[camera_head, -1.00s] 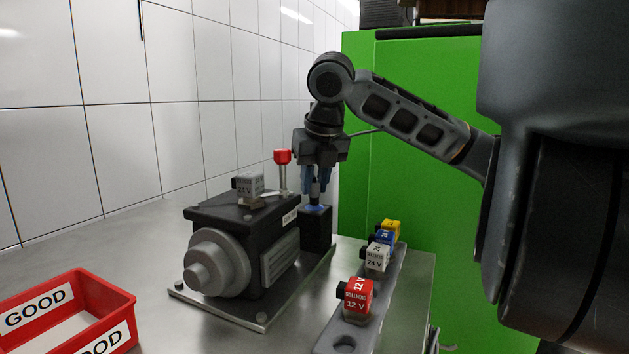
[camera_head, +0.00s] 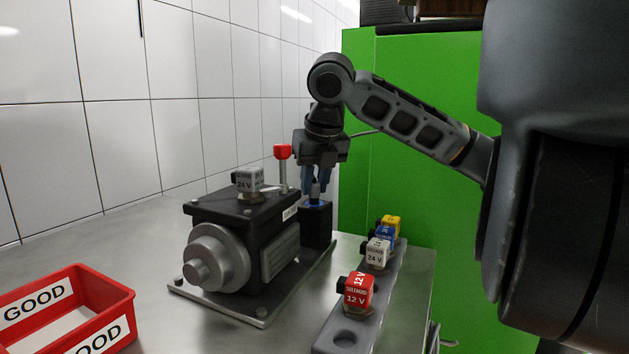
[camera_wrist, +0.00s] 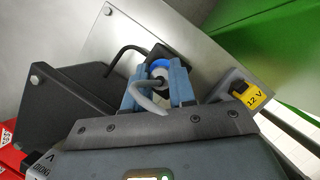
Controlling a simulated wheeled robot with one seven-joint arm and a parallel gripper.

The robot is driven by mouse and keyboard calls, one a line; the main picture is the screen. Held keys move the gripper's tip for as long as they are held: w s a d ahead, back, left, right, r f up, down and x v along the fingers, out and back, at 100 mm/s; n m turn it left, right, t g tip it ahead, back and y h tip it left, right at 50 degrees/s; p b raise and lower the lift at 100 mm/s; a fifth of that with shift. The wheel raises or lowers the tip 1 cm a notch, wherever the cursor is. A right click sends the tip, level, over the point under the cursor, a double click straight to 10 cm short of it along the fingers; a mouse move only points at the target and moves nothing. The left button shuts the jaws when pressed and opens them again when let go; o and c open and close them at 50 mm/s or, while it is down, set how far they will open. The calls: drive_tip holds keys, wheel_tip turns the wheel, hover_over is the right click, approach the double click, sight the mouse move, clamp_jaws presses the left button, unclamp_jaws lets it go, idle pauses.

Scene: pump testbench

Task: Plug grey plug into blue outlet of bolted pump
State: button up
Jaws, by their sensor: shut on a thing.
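My gripper (camera_head: 317,192) is shut on the grey plug (camera_wrist: 159,77), with its blue fingers on either side. It points down over the blue outlet (camera_head: 316,204), on top of a black block at the pump's rear right corner. The wrist view shows the blue ring (camera_wrist: 157,64) of the outlet right around or behind the plug's tip. How deep the plug sits cannot be told. A grey cable (camera_wrist: 149,103) curls from the plug. The dark pump (camera_head: 242,240) stands on a metal base plate fixed with bolts.
A grey 24 V block (camera_head: 247,181) sits on the pump, near a red-knobbed lever (camera_head: 282,153). To the right, a grey rack (camera_head: 328,338) holds red, white, blue and yellow blocks. A red bin (camera_head: 118,298) marked GOOD stands front left. A green cabinet (camera_head: 410,90) stands behind.

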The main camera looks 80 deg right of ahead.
drive_tip(key=shift+f+b, duration=0.45)
drive_tip(key=shift+f, duration=0.2)
drive_tip(key=o, duration=1.4)
drive_tip(key=shift+c, duration=0.2)
drive_tip(key=shift+r, duration=0.1)
drive_tip(key=shift+r+p, duration=3.2)
drive_tip(key=shift+r, duration=0.75)
drive_tip(key=shift+s+a, duration=0.1)
